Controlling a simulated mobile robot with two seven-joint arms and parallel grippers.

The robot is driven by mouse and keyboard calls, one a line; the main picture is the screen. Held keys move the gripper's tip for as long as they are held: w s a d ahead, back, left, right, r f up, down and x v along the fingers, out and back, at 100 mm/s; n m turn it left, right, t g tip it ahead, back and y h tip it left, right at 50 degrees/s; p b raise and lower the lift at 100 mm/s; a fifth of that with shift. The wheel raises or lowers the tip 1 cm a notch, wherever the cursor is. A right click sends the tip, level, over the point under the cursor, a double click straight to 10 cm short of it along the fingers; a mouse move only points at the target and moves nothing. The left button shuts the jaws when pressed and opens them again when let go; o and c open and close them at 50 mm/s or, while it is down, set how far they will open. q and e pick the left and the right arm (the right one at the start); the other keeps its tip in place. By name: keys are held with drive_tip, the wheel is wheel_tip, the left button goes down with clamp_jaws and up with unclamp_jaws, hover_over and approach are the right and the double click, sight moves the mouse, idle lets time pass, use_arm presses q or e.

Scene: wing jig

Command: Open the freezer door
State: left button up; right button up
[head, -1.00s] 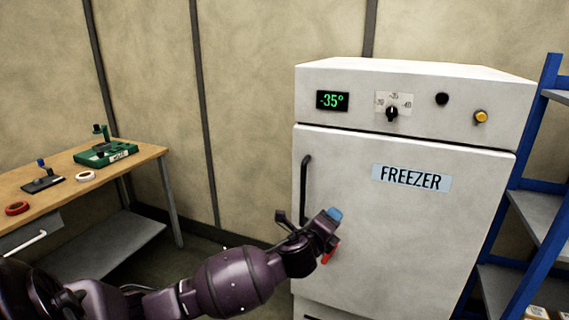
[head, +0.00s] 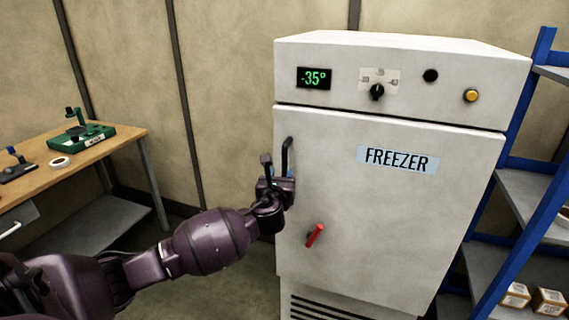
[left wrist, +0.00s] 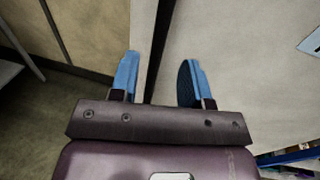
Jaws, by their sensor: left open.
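The white freezer (head: 345,70) stands in the middle of the head view with its door (head: 390,220) shut. A black vertical handle (head: 287,150) is at the door's left edge; its lower part is hidden by my left gripper (head: 284,176). A red lever (head: 315,235) sits lower on the door. In the left wrist view my left gripper (left wrist: 158,75) is open, its blue fingers apart, with a dark upright strip between them that looks like the handle. I cannot tell whether a finger touches it. My right gripper is not in view.
A wooden workbench (head: 115,143) with a green device (head: 82,137) and a tape roll (head: 60,162) is at the left. A blue-framed shelf (head: 510,165) with small boxes (head: 515,296) stands close on the right. Floor shows between bench and freezer.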

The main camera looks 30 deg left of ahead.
sight(284, 164)
use_arm(q)
drive_tip(key=shift+x, duration=3.85)
drive_tip(key=shift+c, duration=0.3)
clamp_jaws()
